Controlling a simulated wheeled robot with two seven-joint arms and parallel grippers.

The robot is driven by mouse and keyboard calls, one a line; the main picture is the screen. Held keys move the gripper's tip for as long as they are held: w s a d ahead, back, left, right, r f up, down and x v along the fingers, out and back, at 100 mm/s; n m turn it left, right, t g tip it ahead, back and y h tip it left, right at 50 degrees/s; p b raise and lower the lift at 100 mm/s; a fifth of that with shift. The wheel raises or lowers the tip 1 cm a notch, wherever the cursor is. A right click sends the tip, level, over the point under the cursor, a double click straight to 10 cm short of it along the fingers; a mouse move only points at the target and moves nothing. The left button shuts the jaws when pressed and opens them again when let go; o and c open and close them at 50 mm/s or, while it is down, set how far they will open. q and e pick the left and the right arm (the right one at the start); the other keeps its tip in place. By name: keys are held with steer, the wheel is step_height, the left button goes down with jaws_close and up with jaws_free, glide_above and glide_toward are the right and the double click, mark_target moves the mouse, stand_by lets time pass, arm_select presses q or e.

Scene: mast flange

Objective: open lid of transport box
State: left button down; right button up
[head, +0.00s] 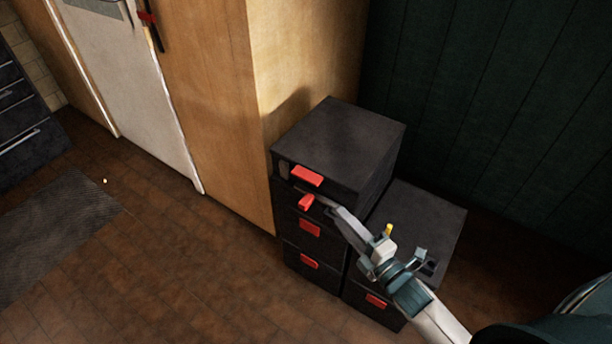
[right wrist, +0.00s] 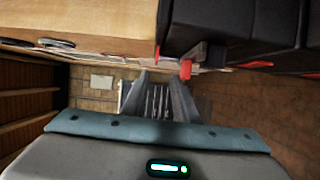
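A black transport box with a flat top (head: 350,140) is uppermost in the taller stack. A red latch (head: 307,175) is on its front, near the top. A second red piece (head: 305,203) sticks out just below it. My right gripper (head: 335,207) is in front of the stack, by that lower red piece. In the right wrist view its two fingers (right wrist: 158,78) stand apart with no object seen between them. A red piece (right wrist: 185,69) shows just right of the fingertips; I cannot tell whether they touch. My left gripper is not in view.
A lower black box (head: 440,215) stands right of the stack, partly behind my right arm. A wooden cabinet (head: 225,100) stands close on the left, and a dark green panelled wall (head: 500,100) is behind. The brown tiled floor (head: 190,270) is clear in front.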

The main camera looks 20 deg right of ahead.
steer(key=shift+r, duration=0.35)
steer(key=shift+a, duration=0.1)
